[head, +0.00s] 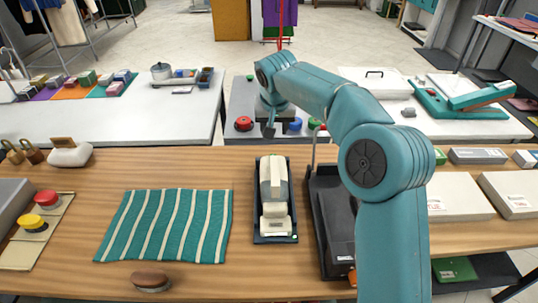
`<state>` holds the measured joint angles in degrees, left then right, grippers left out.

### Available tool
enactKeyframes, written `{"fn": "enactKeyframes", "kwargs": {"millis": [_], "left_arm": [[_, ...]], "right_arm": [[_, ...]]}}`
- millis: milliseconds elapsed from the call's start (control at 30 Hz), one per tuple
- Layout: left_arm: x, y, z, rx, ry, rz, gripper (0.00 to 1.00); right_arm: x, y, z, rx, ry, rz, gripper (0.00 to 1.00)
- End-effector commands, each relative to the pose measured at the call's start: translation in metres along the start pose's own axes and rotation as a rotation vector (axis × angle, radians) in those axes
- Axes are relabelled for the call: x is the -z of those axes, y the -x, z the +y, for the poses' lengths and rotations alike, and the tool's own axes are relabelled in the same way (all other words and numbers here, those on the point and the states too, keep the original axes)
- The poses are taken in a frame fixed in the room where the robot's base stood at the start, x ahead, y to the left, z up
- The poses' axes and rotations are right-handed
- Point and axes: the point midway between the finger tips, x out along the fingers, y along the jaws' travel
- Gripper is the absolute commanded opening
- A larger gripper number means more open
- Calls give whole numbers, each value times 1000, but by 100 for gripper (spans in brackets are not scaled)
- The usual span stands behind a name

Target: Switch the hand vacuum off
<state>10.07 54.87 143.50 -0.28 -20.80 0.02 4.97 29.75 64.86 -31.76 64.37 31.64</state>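A cream, elongated appliance, which looks like the hand vacuum (273,190), lies lengthwise in a dark shallow tray (259,238) on the wooden counter, near the middle of the head view. A small green spot shows at the tray's front right corner. I cannot tell the vacuum's switch position. My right arm reaches up from the bottom right and bends left. Its gripper (269,130) points down beyond the vacuum's far end, apart from it. It is small and dark, and its finger opening is not clear. My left gripper is not in view.
A striped teal cloth (165,226) lies left of the vacuum, and a brown brush (150,282) in front of it. A black tray (331,205) stands close on the right, partly hidden by my arm. Red and yellow buttons (40,210) sit far left.

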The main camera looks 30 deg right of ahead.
Motion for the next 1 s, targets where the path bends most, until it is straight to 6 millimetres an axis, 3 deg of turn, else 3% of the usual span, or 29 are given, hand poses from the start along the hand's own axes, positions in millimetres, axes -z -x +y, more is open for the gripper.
{"fn": "enactKeyframes", "kwargs": {"millis": [167,633,800,1000], "left_arm": [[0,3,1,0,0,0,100],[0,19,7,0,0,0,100],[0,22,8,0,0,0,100],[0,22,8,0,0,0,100]], "right_arm": [[-5,-25,3,-3,0,-5,47],[-5,-130,1,-1,0,-4,47],[-3,-151,0,0,0,-2,47],[-2,-159,-1,0,0,-1,47]]}}
